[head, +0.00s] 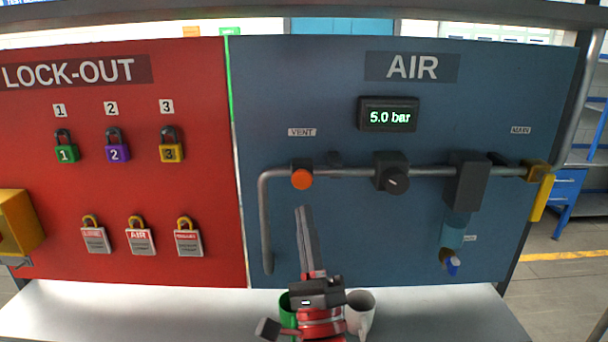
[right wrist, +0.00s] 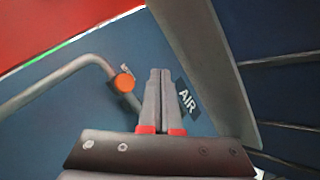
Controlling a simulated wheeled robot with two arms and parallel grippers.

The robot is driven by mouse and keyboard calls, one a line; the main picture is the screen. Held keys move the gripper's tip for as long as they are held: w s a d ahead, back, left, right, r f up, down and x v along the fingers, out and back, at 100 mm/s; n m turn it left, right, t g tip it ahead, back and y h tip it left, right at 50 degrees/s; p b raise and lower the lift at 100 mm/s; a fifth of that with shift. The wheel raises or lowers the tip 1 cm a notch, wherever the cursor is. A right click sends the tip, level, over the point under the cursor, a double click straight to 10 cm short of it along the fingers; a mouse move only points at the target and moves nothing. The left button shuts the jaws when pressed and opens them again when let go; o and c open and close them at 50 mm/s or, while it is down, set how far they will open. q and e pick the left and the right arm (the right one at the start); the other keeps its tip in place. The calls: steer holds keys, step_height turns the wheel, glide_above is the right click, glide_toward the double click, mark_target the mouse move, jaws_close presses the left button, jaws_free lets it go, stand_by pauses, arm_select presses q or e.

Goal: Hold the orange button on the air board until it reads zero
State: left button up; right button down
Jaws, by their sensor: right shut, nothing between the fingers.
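The orange button (head: 302,179) sits on a black block on the pipe of the blue AIR board (head: 330,80), under the VENT label. It also shows in the right wrist view (right wrist: 123,83), left of my fingers. The display (head: 388,115) reads 5.0 bar. My right gripper (head: 303,210) is shut with nothing between its fingers; its fingertips appear just below the button in the head view. In the right wrist view the fingers (right wrist: 159,72) lie side by side, apart from the button in the picture. The exact gap to the board is unclear. My left gripper is not in view.
A grey pipe (head: 264,225) runs around the button. A black knob (head: 391,178) and a filter unit (head: 466,182) sit to its right. The red LOCK-OUT board (head: 200,90) with several padlocks is left. A green cup (head: 287,312) and white cup (head: 360,312) stand on the shelf (head: 440,310).

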steer(key=b, duration=0.2)
glide_toward(302, 174)
step_height(302, 174, up, 4)
steer(key=w, duration=0.1)
steer(key=w+a, duration=0.1)
steer(key=shift+w+r+b, duration=0.15)
steer(key=shift+w+b, duration=0.2)
stand_by(1.8)
steer(key=shift+w+r+b, duration=0.1)
steer(key=shift+w+b, duration=0.25)
steer(key=shift+w, duration=0.05)
steer(key=shift+w+b, duration=0.4)
steer(key=shift+w, duration=0.05)
stand_by(4.0)
